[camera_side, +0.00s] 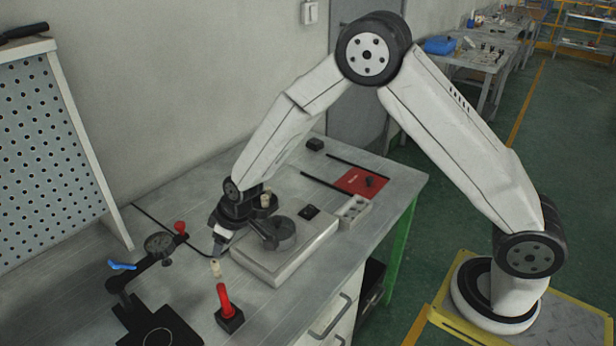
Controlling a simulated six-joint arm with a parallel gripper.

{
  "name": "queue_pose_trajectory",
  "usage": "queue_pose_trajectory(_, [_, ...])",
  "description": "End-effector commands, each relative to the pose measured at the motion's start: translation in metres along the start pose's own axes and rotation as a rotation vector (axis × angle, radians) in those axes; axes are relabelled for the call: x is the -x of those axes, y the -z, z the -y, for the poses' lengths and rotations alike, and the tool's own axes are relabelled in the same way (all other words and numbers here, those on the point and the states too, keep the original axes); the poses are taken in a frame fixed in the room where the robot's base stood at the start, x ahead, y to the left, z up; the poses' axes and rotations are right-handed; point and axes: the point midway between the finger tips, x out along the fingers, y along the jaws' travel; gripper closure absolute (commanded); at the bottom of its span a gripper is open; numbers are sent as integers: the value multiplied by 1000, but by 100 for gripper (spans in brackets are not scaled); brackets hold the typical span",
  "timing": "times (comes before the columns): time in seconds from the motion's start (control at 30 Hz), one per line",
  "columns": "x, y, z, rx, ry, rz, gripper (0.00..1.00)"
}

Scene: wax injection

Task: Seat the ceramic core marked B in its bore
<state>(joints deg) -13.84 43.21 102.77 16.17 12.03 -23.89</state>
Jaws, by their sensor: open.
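My gripper (219,247) is open and points down at the left end of the grey base plate. A small cream cylinder (215,268), which looks like a ceramic core, is just below the fingertips; I cannot tell whether it touches them. Another cream cylinder (265,200) shows right beside my wrist, partly hidden by it. No letter is legible on either, so I cannot tell which is core B. The grey base plate (291,264) carries a dark round fixture (280,235). A pale block (353,209) with round openings stands at its right. Core B's bore cannot be made out.
A red-handled tool (224,300) stands upright in a black base near the front. A dial gauge stand (159,244) is at the left. A perforated panel (47,150) leans at the left.

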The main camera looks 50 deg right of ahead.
Motion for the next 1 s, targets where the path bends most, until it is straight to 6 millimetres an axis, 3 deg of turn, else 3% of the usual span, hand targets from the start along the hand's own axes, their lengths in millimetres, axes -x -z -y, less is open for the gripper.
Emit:
queue_pose_trajectory(0.33, [25, 0, 0, -1, 0, 0, 37])
queue_pose_trajectory(1.0, [28, 0, 0, -2, 0, 1, 37])
